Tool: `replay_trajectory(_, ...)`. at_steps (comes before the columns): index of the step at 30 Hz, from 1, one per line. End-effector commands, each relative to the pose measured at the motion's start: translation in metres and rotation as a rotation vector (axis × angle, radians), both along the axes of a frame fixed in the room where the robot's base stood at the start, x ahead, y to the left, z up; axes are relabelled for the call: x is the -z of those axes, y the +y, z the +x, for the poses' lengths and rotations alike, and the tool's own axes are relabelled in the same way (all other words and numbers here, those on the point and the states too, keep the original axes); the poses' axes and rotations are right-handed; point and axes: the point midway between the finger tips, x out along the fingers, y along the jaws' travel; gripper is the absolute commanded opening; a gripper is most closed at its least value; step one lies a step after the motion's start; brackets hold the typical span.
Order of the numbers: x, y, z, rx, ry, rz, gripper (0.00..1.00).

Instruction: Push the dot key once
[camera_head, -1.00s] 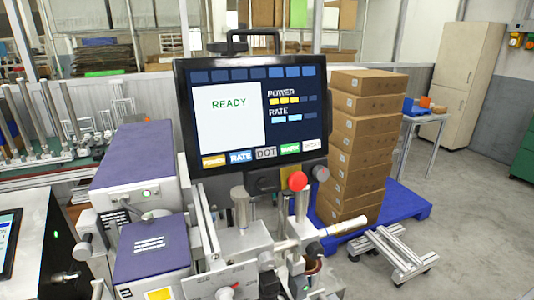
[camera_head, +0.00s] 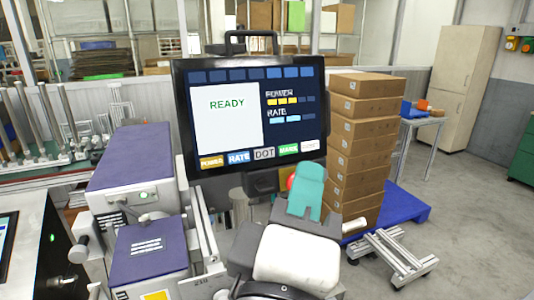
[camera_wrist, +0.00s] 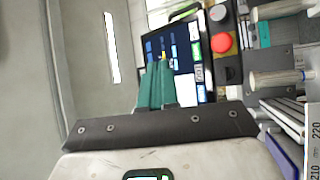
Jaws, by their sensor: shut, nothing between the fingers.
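The dot key (camera_head: 264,153) is the grey key marked DOT, in the middle of the key row along the bottom of the black monitor (camera_head: 180,120). The screen reads READY. The blue RATE key (camera_head: 239,157) is to its left and the green MARK key (camera_head: 288,149) to its right. My gripper (camera_head: 312,168) has teal fingers, closed together and empty. In the head view it is below and right of the dot key, near the monitor's lower right corner. In the wrist view the fingers (camera_wrist: 160,68) overlap part of the screen (camera_wrist: 184,58); contact cannot be told.
A red button (camera_wrist: 222,42) sits beside the monitor's lower edge; my gripper partly hides it in the head view. Stacked cartons (camera_head: 362,140) on a blue pallet (camera_head: 408,207) stand at right. Purple-topped machine boxes (camera_head: 130,165) stand at left.

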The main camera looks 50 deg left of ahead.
Motion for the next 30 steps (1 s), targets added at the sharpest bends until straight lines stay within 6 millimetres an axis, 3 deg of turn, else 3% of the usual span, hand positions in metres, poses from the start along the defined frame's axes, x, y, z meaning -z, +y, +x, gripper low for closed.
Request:
replay_trajectory(14,0.004,0.008,0.004,0.000,0.000,0.000,0.00)
replay_trajectory(30,0.017,0.067,0.028,0.001,0.001,0.000,0.00)
